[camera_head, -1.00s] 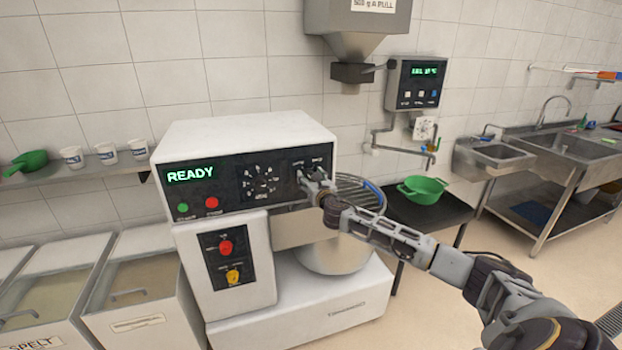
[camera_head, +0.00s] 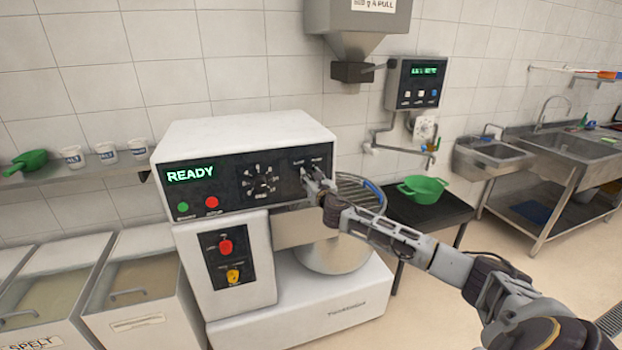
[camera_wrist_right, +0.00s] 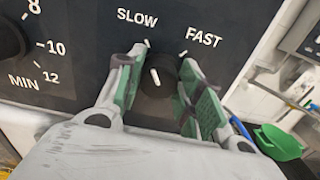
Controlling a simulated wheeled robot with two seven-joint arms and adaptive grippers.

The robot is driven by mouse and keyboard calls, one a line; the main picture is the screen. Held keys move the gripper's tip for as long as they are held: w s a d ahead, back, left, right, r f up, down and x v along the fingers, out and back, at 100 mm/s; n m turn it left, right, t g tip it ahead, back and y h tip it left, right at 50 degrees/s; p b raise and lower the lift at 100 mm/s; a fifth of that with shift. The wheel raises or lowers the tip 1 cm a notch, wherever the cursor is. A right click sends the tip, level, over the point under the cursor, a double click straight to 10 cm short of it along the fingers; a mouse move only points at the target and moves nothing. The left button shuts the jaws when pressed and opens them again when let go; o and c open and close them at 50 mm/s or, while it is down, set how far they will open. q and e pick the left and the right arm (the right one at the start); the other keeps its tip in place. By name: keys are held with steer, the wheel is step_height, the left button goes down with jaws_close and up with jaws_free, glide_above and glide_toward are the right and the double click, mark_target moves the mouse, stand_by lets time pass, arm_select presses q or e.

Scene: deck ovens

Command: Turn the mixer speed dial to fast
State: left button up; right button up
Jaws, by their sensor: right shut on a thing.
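The mixer (camera_head: 235,133) is white with a black control panel, and its display reads READY. The speed dial (camera_wrist_right: 158,77) is a black knob at the panel's right end, between the SLOW and FAST marks. Its white pointer line leans toward the SLOW mark in the right wrist view. My right gripper (camera_wrist_right: 162,62) is shut on the dial, with one green-padded finger on each side. In the head view my right gripper (camera_head: 312,180) covers most of the dial. My left gripper is not in view.
A larger timer dial (camera_head: 262,183) sits left of the speed dial. Green and red buttons, and a lower panel with a red and a yellow knob, are further left. A green bowl (camera_head: 423,189) stands on a dark table.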

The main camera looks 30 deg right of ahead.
steer(key=m, duration=0.3)
steer(key=shift+m, duration=0.3)
steer(key=m, duration=0.3)
steer(key=shift+d+f+m, duration=0.1)
steer(key=shift+d+m, duration=0.05)
steer(key=shift+m, duration=0.15)
steer(key=m, duration=0.6)
steer(key=shift+d+m+b, duration=0.1)
steer(key=shift+m+b, duration=0.2)
steer(key=o, duration=1)
steer(key=shift+s+f, duration=0.1)
steer(key=shift+s, duration=0.15)
steer(key=v, duration=1.1)
steer(key=shift+s, duration=0.25)
